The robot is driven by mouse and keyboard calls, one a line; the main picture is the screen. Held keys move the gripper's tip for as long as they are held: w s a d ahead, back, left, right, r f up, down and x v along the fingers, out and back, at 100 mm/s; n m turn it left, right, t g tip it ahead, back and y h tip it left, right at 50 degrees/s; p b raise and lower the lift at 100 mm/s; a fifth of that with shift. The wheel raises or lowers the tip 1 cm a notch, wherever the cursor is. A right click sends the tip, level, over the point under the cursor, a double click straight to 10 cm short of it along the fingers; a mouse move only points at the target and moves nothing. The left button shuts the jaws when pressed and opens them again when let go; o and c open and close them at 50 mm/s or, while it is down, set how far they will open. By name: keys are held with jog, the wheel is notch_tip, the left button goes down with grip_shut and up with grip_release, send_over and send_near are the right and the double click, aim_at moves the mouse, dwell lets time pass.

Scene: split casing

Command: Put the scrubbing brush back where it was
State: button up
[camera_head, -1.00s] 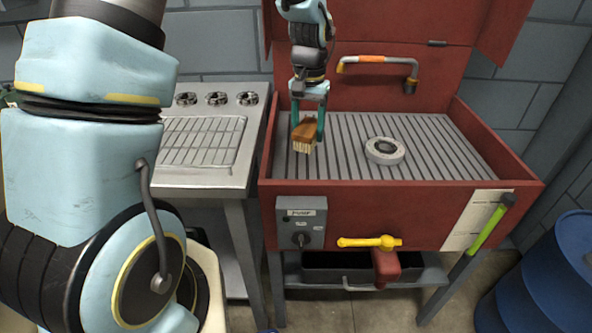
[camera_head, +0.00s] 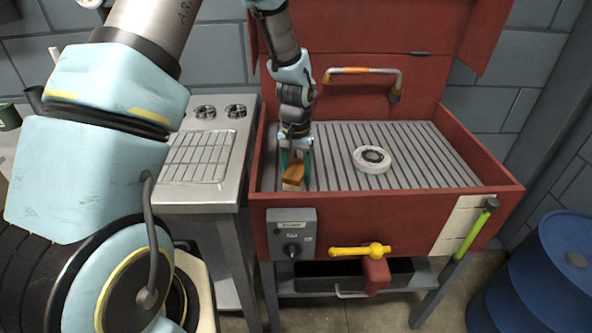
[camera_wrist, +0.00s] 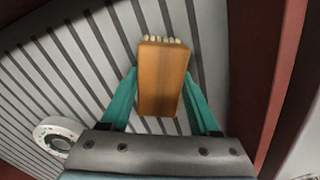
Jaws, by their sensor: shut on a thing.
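The scrubbing brush (camera_head: 293,175) has a brown wooden block and pale bristles. My gripper (camera_head: 297,163) is shut on it, with a teal finger on each side of the block. The brush is at the left end of the red sink's slatted grey floor, close to the front left corner, bristles downward. In the wrist view the brush (camera_wrist: 162,78) fills the space between the fingers, with bristle tips showing at its far end. I cannot tell whether the bristles touch the slats.
A round white-grey ring part (camera_head: 372,159) lies on the slats to the right. A steel counter (camera_head: 222,190) stands to the left. The slats between brush and ring are clear.

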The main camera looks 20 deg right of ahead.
aim_at(296, 169)
jog(key=shift+f, duration=0.2)
jog(key=o, duration=1.2)
jog(key=shift+r, duration=0.1)
notch_tip(296, 169, up, 12)
jog(key=b, duration=0.3)
jog(key=a+n, duration=0.1)
jog(key=a, duration=0.4)
jog(key=a+r+n, duration=0.1)
jog(key=a, duration=0.4)
jog(key=a+n, duration=0.1)
jog(key=a, duration=0.4)
jog(key=shift+s+a+r+t, duration=0.2)
jog(key=shift+a+r+t, duration=0.1)
jog(key=shift+r+t, duration=0.1)
jog(key=s+a+n, duration=0.1)
jog(key=s+a, duration=0.1)
jog(key=a, duration=0.2)
jog(key=s+a+n, duration=0.1)
jog(key=s+a, duration=0.1)
jog(key=a, duration=0.2)
jog(key=s+a+n, duration=0.1)
jog(key=s+a, duration=0.1)
jog(key=a, duration=0.2)
jog(key=shift+s+a+f+n+t, duration=0.15)
jog(key=shift+s+a+n+t, duration=0.1)
jog(key=shift+n+t, duration=0.15)
